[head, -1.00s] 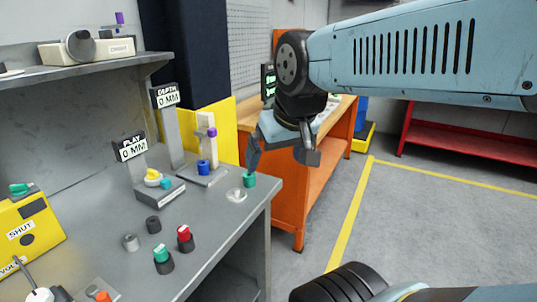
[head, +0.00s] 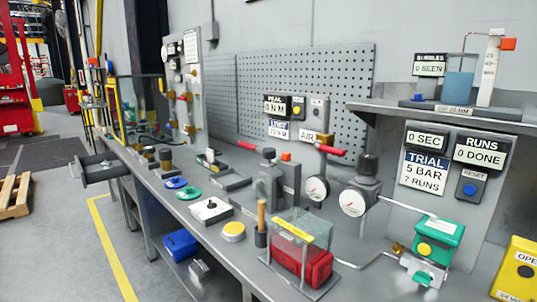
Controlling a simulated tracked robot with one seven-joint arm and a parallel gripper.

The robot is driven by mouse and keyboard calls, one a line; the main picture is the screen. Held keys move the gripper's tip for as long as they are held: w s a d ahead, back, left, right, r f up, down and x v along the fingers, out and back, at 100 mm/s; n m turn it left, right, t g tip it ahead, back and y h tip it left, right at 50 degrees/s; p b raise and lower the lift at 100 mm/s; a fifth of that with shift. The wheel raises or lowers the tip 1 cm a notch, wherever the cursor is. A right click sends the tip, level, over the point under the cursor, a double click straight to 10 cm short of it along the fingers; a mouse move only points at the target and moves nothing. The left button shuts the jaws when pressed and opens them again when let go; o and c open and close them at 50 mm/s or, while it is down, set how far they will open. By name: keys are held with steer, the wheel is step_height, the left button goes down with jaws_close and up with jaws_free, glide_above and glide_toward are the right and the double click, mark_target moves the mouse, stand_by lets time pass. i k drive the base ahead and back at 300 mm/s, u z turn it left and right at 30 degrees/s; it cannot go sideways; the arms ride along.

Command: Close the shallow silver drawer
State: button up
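A shallow silver-grey drawer (head: 101,169) juts out from the front of the grey workbench (head: 205,239) at the left in the head view. It stands open, with its dark inside showing from above. Its far end and runners are too small to make out. My gripper is not in the head view now.
A clear box over a red block (head: 318,268), pressure gauges (head: 352,203), a white box (head: 211,210) and blue and green discs (head: 188,193) crowd the bench top. A blue bin (head: 180,244) sits below. A wooden pallet (head: 14,196) lies left. Grey floor is free before the bench.

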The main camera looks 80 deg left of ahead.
mark_target(91, 170)
steer(key=z, duration=1.1)
steer(key=i, duration=0.15)
steer(key=u, duration=3.6)
steer(key=i, duration=0.2)
steer(key=u, duration=1.45)
steer(key=k, duration=0.75)
steer(key=u, duration=0.25)
steer(key=i, duration=0.45)
steer(key=z, duration=0.1)
